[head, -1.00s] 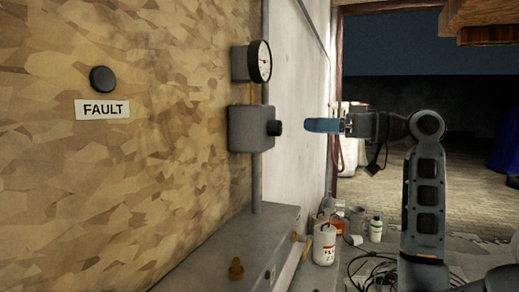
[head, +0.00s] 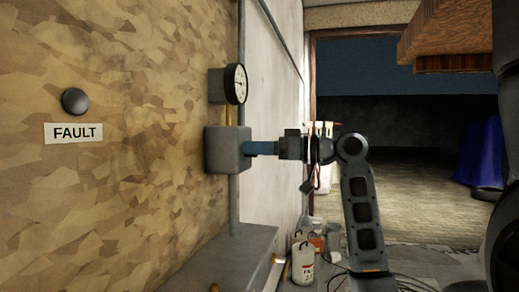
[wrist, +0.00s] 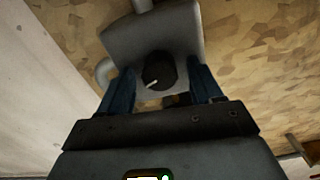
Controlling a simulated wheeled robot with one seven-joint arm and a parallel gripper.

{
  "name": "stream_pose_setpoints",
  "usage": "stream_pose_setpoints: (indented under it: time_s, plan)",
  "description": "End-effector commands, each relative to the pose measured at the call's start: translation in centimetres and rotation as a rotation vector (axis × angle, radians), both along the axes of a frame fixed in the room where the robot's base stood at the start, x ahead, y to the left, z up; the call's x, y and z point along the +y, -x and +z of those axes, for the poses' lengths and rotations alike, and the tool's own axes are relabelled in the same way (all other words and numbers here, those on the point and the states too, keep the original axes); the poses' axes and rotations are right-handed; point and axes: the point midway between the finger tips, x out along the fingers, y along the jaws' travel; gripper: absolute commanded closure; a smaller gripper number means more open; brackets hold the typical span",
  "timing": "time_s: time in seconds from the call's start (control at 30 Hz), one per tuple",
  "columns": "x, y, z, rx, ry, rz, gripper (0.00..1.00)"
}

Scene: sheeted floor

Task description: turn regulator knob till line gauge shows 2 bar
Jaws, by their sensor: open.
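The grey regulator box (head: 227,150) is mounted on a vertical pipe against the wall. Its dark round knob (wrist: 159,71) with a pale pointer mark shows in the wrist view; in the head view my fingers hide it. The round line gauge (head: 236,84) sits above the box, seen at a steep angle, so its reading is too small to tell. My gripper (head: 256,148) is at the front of the regulator. In the wrist view its blue fingers (wrist: 162,86) stand apart on either side of the knob, with gaps showing.
A black button (head: 75,101) sits above a FAULT label (head: 74,133) on the left wall. A grey ledge (head: 225,258) juts out below the regulator. White containers (head: 303,262) and cables lie on the floor below my arm. A wooden overhang (head: 450,40) is at upper right.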

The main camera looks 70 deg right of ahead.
Motion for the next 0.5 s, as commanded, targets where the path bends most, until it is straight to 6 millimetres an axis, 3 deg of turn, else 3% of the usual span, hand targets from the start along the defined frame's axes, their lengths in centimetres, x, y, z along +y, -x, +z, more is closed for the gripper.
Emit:
stream_pose_setpoints:
  time_s: [0.1, 0.5]
  plan:
    - [0.0, 0.01, 0.0, 0.0, 0.0, 0.0, 0.37]
    - [0.01, 0.03, 0.0, 0.0, 0.0, 0.0, 0.75]
